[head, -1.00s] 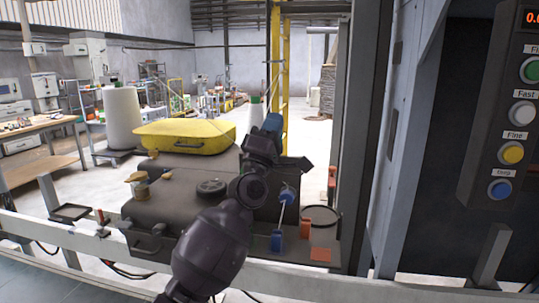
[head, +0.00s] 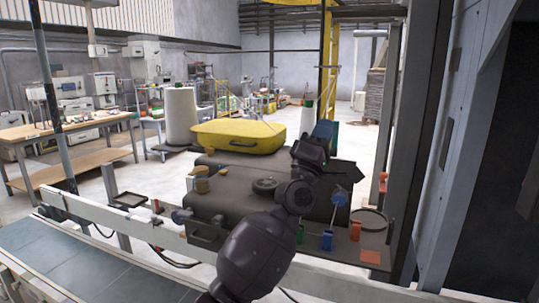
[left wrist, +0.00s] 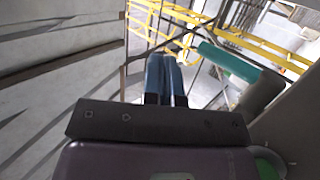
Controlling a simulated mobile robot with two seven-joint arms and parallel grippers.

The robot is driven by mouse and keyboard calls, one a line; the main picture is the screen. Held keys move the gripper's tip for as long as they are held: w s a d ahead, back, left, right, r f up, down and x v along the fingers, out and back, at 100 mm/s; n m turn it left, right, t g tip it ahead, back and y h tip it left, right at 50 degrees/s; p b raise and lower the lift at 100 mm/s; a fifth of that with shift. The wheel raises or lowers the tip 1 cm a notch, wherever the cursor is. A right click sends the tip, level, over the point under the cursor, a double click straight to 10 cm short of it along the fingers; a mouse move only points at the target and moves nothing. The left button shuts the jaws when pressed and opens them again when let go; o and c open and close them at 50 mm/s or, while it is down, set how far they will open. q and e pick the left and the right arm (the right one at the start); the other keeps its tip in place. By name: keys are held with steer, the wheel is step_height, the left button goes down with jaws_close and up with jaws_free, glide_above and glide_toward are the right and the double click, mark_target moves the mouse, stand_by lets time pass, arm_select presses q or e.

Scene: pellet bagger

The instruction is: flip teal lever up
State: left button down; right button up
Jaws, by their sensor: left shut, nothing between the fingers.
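In the left wrist view a teal bar, which looks like the teal lever (left wrist: 228,62), slants down to the right and ends at a dark grey block. My left gripper (left wrist: 165,60) has blue fingers pressed together with nothing between them. The bar is to the right of the fingertips, with a visible gap in the picture. In the head view my left gripper (head: 322,130) is raised above the dark machine (head: 235,195). The teal lever cannot be clearly told apart from the gripper there. My right gripper is not in view.
A blue-knobbed lever (head: 339,200) stands at the machine's right front, near a black ring (head: 369,220) and an orange-red pad (head: 370,257). A yellow cover (head: 240,136) lies behind. A grey post (head: 425,130) rises at right. Workbenches (head: 70,135) stand far left.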

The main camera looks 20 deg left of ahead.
arm_select(q)
steer(key=s+a, duration=0.2)
steer(key=s, duration=0.7)
steer(key=s+a+p, duration=0.1)
steer(key=s, duration=0.9)
steer(key=shift+a, duration=0.35)
steer(key=shift+s, duration=0.1)
